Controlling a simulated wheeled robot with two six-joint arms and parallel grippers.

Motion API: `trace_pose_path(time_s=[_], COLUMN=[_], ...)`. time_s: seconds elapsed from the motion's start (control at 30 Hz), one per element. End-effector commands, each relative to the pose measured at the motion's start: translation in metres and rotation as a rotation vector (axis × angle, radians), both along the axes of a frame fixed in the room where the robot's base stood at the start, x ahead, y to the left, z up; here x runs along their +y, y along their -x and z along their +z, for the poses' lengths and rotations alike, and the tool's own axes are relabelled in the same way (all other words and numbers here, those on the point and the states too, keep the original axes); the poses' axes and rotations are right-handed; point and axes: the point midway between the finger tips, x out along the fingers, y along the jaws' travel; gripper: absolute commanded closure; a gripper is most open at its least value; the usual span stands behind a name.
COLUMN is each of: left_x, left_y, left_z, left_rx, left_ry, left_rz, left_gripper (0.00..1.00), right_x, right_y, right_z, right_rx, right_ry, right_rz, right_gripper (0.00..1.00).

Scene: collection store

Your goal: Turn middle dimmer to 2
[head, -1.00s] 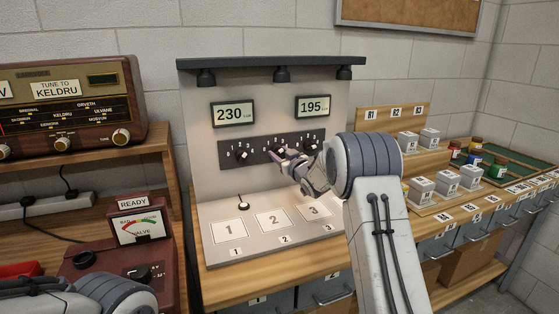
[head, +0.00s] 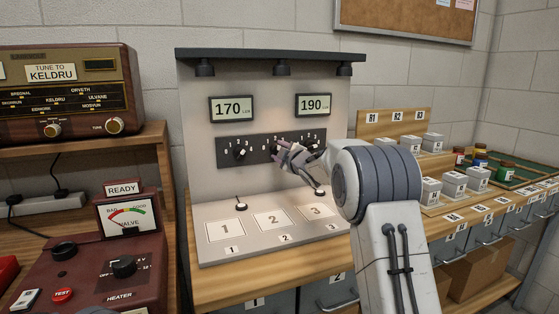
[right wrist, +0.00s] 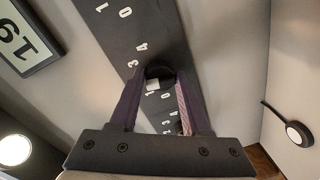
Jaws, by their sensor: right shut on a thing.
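The dark dimmer strip (head: 222,152) runs across the upright grey panel, with white digits around its knobs. The left dimmer (head: 240,152) is in plain sight. My right gripper (head: 279,150) is at the middle dimmer, between the left and right dimmers, and mostly covers it in the head view. In the right wrist view, the gripper (right wrist: 160,82) is shut on a black knob, the middle dimmer (right wrist: 159,72), with a finger on each side. Its pointer setting cannot be read clearly. My left gripper is not in view.
Two displays above the strip read 170 (head: 231,108) and 190 (head: 313,105). Numbered pads (head: 225,231) lie on the panel's base. A red valve tester (head: 95,268) and a radio (head: 65,95) stand left; grey boxes (head: 453,184) stand right.

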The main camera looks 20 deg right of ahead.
Motion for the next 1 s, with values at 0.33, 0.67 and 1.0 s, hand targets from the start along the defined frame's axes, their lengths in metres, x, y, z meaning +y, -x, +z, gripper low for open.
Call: trace_pose_path(time_s=[0.33,0.67,1.0], left_x=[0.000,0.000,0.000], left_y=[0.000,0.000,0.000], left_z=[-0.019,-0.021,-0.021], left_rx=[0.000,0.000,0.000], left_ry=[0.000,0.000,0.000], left_rz=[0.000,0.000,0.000], left_gripper=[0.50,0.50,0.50], right_x=[0.000,0.000,0.000], right_y=[0.000,0.000,0.000], right_z=[0.000,0.001,0.001], right_rx=[-0.007,-0.007,-0.007], right_ry=[0.168,0.207,0.207], right_rz=[-0.001,-0.001,0.000], right_gripper=[1.00,1.00,0.34])
